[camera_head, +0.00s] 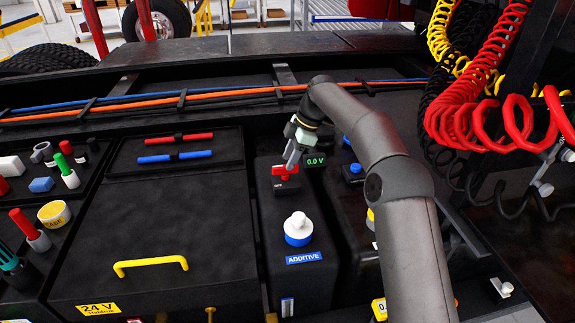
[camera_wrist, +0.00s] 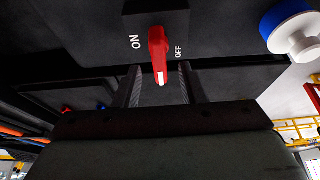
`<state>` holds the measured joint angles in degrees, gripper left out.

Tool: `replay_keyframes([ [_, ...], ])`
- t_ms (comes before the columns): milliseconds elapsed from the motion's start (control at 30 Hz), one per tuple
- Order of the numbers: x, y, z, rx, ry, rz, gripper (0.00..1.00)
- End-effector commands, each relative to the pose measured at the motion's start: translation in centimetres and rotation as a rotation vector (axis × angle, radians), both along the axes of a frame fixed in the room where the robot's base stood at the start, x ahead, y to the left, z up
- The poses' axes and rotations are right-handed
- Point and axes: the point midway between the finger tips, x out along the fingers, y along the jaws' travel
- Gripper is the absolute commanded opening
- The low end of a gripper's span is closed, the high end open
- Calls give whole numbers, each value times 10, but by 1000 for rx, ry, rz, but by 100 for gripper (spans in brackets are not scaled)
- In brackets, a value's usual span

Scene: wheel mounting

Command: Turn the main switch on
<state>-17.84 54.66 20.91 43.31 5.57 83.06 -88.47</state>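The main switch is a red handle with a white tip mark (camera_wrist: 158,48), on a black box face between a white ON label on the left and an OFF label on the right in the wrist view. Its handle lies nearly straight up and down there, with the white mark low, nearer OFF. My gripper (camera_wrist: 160,80) is open, with one finger on each side of the handle's lower end and gaps visible. In the head view the red switch (camera_head: 286,170) sits under my gripper (camera_head: 291,165), which partly hides it. A small display (camera_head: 315,161) beside it reads 0.0 V.
A white-and-blue cap (camera_head: 298,229) marked ADDITIVE stands in front of the switch, and shows at the right in the wrist view (camera_wrist: 292,28). A yellow handle (camera_head: 150,264) is on the left lid. Coiled red hoses (camera_head: 490,125) hang at the right.

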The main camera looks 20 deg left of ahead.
Motion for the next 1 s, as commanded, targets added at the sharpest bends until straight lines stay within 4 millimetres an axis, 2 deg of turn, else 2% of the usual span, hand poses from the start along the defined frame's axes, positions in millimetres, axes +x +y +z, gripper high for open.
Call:
replay_keyframes([
  [200, -4, 7, -19, 0, 1, 0, 37],
  [500, -4, 8, -21, 0, -1, 0, 37],
  [533, -4, 8, -21, 0, -1, 0, 34],
  [600, -4, 8, -21, 0, -1, 0, 15],
  [667, -4, 8, -21, 0, 0, 0, 0],
  [1000, -4, 8, -22, 0, 0, -25, 0],
])
